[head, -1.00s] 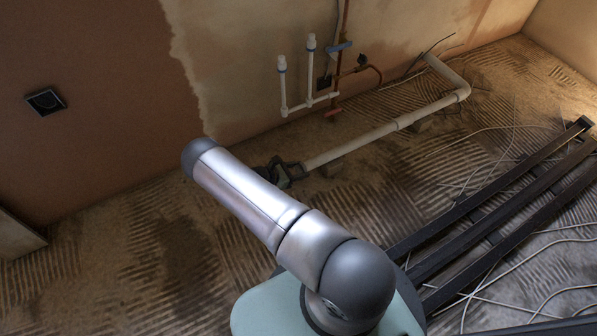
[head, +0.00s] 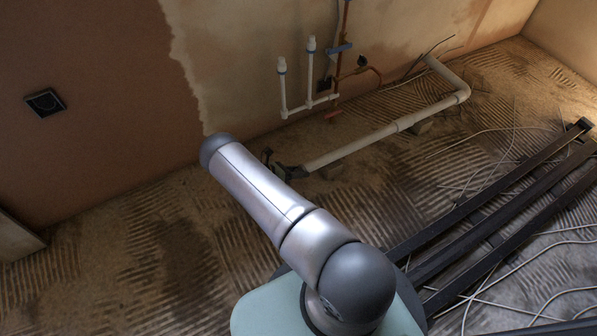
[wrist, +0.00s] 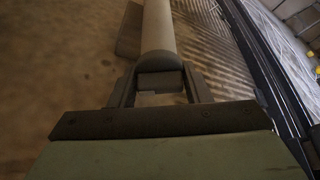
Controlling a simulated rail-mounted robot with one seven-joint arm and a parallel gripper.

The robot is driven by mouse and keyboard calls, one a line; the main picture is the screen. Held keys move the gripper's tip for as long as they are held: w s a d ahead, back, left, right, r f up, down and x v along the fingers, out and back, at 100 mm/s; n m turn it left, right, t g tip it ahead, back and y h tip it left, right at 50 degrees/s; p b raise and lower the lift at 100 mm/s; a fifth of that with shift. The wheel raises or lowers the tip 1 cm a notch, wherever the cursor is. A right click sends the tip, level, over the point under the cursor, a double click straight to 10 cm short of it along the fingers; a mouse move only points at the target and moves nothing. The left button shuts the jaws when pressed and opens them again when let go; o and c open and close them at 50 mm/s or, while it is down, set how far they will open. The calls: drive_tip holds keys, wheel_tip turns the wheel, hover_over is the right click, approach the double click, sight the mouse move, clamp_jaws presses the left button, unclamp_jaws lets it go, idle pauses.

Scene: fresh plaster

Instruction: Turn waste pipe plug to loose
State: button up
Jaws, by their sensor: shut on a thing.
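The pale waste pipe (head: 352,147) lies low along the wall, its near end towards my arm; it also runs away from my gripper in the wrist view (wrist: 158,28). The plug (wrist: 160,80) on its end is a grey cap with a squarish block, seen between my fingers. My gripper (wrist: 160,92) is shut on the plug, one finger on each side. In the head view my dark gripper (head: 289,171) is at the pipe's near end, partly hidden by my arm, and the plug cannot be made out there.
White capped pipes (head: 311,70) and copper pipes (head: 340,60) stand at the wall behind. Dark metal bars (head: 490,215) and loose pale cables (head: 530,250) lie on the floor at right. The ridged floor at left (head: 120,260) is clear.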

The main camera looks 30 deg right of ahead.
drive_tip(key=o, duration=0.9)
drive_tip(key=p+v, duration=0.3)
drive_tip(key=v, duration=1.4)
drive_tip(key=shift+a, duration=0.2)
drive_tip(key=shift+w+r, duration=0.1)
